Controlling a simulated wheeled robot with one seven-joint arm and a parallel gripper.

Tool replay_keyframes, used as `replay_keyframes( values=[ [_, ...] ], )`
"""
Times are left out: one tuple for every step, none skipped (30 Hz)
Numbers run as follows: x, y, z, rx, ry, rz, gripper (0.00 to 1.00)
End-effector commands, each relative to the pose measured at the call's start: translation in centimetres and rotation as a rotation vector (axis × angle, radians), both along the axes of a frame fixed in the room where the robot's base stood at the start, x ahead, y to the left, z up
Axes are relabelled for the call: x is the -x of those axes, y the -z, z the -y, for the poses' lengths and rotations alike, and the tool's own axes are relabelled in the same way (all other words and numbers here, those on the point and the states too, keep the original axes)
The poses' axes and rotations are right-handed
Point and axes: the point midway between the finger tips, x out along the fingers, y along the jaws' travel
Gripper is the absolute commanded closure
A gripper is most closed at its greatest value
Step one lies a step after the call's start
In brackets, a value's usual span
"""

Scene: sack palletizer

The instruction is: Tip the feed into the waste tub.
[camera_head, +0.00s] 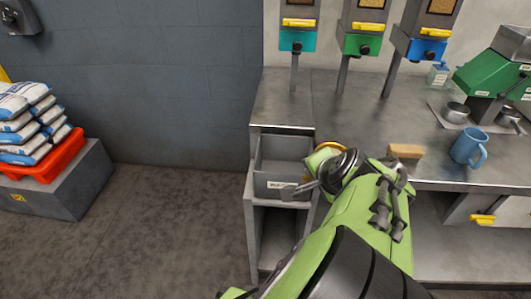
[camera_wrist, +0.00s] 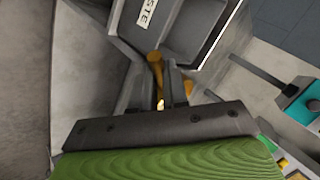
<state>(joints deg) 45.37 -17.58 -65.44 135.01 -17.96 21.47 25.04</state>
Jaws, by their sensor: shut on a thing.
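The waste tub (camera_head: 261,165) is a grey open box with a white label, set at the left end of the steel counter. It also shows at the top of the wrist view (camera_wrist: 190,22), where the label is partly cut off. My gripper (camera_wrist: 160,88) is shut on a yellow-orange item (camera_wrist: 155,62), of which only a narrow, handle-like part shows between the fingers. In the head view my gripper (camera_head: 308,186) is at the tub's right front edge, and my wrist hides most of the held item. I cannot see any feed, or whether the item is tilted.
A wooden block (camera_head: 405,151) and a blue mug (camera_head: 468,148) stand on the counter (camera_head: 400,110) to the right. A metal bowl (camera_head: 456,113) is beside a green machine (camera_head: 492,72). Several dispensers hang behind. Sacks (camera_head: 28,120) are stacked at far left, with clear floor between.

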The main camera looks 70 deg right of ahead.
Motion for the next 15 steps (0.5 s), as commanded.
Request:
replay_keyframes(
  values=[
    [0.21, 0.06, -0.05, 0.001, 0.005, 0.0, 1.0],
    [0.25, 0.04, -0.07, 0.0, 0.006, 0.0, 1.0],
    [0.26, 0.02, -0.07, 0.0, 0.006, 0.0, 1.0],
    [0.24, -0.01, -0.06, 0.0, 0.005, -0.001, 1.0],
    [0.22, -0.03, -0.05, 0.0, 0.005, -0.001, 1.0],
    [0.21, -0.03, -0.05, 0.0, 0.005, -0.001, 1.0],
    [0.21, -0.04, -0.04, 0.0, 0.005, -0.001, 1.0],
    [0.17, -0.07, -0.04, 0.001, 0.005, -0.002, 1.0],
    [0.13, -0.11, -0.02, 0.0, 0.003, -0.006, 1.0],
    [0.09, -0.14, 0.0, -0.002, 0.003, -0.008, 1.0],
    [0.05, -0.16, 0.01, -0.004, 0.003, -0.014, 1.0],
    [-0.05, -0.22, 0.05, -0.006, 0.003, -0.021, 1.0],
    [-0.15, -0.27, 0.07, -0.009, 0.002, -0.027, 1.0],
    [-0.21, -0.29, 0.1, -0.012, 0.003, -0.037, 1.0],
    [-0.35, -0.36, 0.14, -0.016, 0.002, -0.048, 1.0]
  ],
)
